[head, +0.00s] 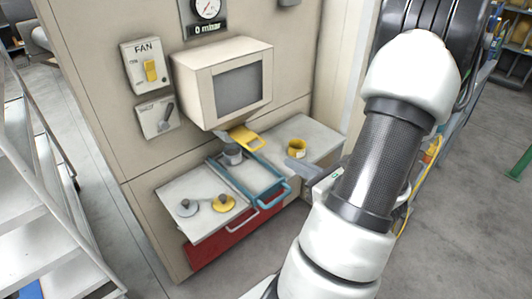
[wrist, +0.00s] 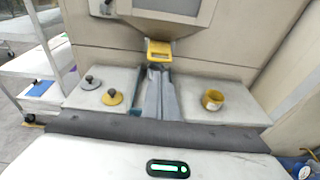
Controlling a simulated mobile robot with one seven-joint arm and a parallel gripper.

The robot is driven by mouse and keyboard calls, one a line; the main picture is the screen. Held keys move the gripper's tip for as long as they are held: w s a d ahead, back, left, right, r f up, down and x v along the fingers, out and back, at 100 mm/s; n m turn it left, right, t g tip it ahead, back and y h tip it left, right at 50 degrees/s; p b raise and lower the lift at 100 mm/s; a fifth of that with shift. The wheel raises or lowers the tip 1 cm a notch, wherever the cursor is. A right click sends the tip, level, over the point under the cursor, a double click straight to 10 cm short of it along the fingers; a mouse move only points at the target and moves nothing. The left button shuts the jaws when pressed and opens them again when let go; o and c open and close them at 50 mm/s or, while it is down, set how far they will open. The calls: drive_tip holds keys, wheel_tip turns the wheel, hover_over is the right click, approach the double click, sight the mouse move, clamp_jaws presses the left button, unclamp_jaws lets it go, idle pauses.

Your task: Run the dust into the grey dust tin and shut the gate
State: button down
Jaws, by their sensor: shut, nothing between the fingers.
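The grey dust tin (head: 232,155) stands upright under the spout, at the back of the blue slide (head: 262,172). In the wrist view my fingers hide most of that spot. The yellow gate (head: 246,140) sticks out forward under the box, just above the tin; it also shows in the wrist view (wrist: 159,47). Whether dust is in the tin I cannot tell. My gripper (head: 293,164) is shut and empty, in front of and right of the slide in the head view. Its closed fingers (wrist: 160,92) point toward the gate in the wrist view.
A yellow tin (head: 297,148) stands on the right shelf, near my fingers. A grey lid (head: 187,208) and a yellow lid (head: 224,203) lie on the left shelf. The fan switch (head: 150,70) and a lever switch (head: 165,115) are on the wall. The gauge reads 0 mbar.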

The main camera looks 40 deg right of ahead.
drive_tip(key=b, duration=0.2)
approach(246, 137)
drive_tip(key=f, duration=0.2)
drive_tip(key=shift+s+d+r, duration=0.1)
drive_tip(key=shift+d, duration=0.1)
drive_tip(key=x, duration=0.3)
drive_tip(key=r+x, duration=0.1)
drive_tip(key=x, duration=0.2)
drive_tip(key=shift+w+a+r+b, duration=0.1)
drive_tip(key=shift+w+a+b, duration=0.05)
drive_tip(key=shift+w+b, duration=0.15)
drive_tip(key=shift+w+r, duration=0.1)
drive_tip(key=shift+w, duration=0.2)
drive_tip(key=shift+r, duration=0.1)
drive_tip(key=shift+w+r, duration=0.1)
